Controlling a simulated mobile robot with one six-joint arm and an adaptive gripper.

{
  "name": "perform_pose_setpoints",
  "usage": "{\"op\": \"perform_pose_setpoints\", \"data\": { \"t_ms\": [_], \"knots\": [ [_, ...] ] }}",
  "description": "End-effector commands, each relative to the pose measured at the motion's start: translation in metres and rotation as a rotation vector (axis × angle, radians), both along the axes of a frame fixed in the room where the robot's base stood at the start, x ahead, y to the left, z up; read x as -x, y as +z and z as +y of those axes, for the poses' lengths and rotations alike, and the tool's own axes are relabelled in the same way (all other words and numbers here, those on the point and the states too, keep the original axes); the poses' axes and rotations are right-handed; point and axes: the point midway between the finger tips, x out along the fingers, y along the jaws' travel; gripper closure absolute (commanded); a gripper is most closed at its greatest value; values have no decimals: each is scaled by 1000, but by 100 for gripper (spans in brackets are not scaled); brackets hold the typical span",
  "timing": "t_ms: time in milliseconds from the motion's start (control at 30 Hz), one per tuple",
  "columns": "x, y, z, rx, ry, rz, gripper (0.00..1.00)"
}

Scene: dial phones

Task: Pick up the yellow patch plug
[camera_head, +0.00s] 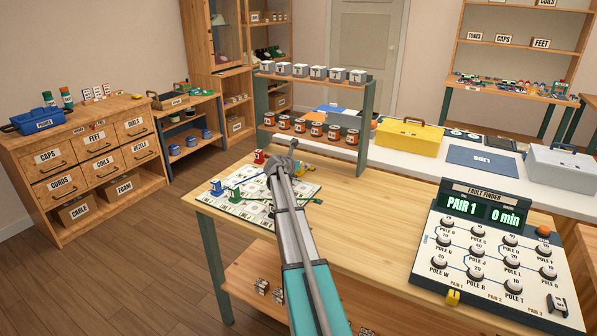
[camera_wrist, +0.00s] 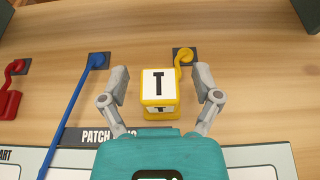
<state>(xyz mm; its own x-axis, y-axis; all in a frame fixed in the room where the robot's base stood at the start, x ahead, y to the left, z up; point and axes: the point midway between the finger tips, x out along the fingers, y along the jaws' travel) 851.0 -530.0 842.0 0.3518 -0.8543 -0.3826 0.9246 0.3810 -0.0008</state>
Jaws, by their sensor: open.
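The yellow patch plug (camera_wrist: 158,88) is a block with a black T on its white top face, and a yellow cord runs from it to a dark socket plate (camera_wrist: 186,55). In the head view a yellow part of it (camera_head: 307,167) shows just right of my arm's end, mostly hidden. My gripper (camera_wrist: 160,75) is open, with one finger to the left and one to the right of the plug. Small gaps show between the fingers and the block. In the head view the fingers cannot be clearly made out.
Left of the yellow plug are a blue cord (camera_wrist: 75,105) and a red plug (camera_wrist: 9,103). The fault finder panel (camera_head: 490,250) stands at the table's right; bare wood lies between.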

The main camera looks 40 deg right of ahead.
Motion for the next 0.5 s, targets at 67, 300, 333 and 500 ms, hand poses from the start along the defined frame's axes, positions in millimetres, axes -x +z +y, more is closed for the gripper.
{"op": "perform_pose_setpoints", "data": {
  "t_ms": [67, 300, 333, 500],
  "knots": [
    [0, 0, 0, 0, 0, 0, 19],
    [-1, 0, 1, 0, 2, -1, 19],
    [-1, 0, 2, 0, 2, -1, 19],
    [-1, 0, 2, 0, 2, -1, 30]
  ]
}}
